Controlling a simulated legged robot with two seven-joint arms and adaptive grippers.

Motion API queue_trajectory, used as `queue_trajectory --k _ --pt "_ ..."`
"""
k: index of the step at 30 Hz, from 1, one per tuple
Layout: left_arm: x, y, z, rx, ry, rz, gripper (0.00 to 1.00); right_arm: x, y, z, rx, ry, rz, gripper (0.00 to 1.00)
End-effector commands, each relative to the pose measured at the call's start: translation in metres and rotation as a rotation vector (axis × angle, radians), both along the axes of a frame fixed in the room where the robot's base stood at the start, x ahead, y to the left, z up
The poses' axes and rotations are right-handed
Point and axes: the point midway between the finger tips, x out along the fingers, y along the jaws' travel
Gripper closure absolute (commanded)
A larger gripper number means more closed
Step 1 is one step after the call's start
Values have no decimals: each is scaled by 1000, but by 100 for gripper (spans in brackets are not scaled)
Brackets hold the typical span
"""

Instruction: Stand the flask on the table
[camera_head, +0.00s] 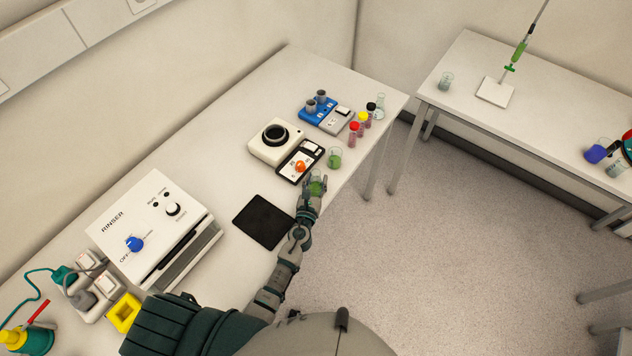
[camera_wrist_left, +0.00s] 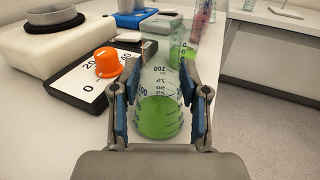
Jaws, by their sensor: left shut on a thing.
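The flask (camera_head: 317,187) is clear glass with graduation marks and green liquid in its lower part. It also shows upright in the left wrist view (camera_wrist_left: 159,112). My left gripper (camera_head: 314,185) is shut on it, with one blue-padded finger on each side of the glass. The flask is at the front edge of the white table (camera_head: 215,187). I cannot tell whether its base touches the table top. My right gripper is not in view.
A beaker of green liquid (camera_head: 334,159) stands just beyond the flask. A stirrer with an orange knob (camera_head: 299,166) is to its left. Colour-capped vials (camera_head: 354,130) stand farther back. A black mat (camera_head: 263,221) lies nearer, beside the rinser (camera_head: 155,229).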

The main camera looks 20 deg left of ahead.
Motion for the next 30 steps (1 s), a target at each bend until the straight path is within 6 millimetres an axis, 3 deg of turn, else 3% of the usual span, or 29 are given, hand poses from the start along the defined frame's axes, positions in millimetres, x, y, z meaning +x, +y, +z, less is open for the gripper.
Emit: queue_trajectory --k 2,3,6,17,20,30 --pt "0 0 -1 0 0 0 100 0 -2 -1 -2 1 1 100" --pt "0 0 -1 1 0 0 50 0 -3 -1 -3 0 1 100" --pt "0 1 -1 0 0 0 30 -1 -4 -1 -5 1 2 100" --pt "-3 0 1 0 0 0 30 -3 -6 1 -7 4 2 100" --pt "-15 0 0 1 1 0 30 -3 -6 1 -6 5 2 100" --pt "-90 -3 0 1 2 1 30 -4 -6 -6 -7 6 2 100"
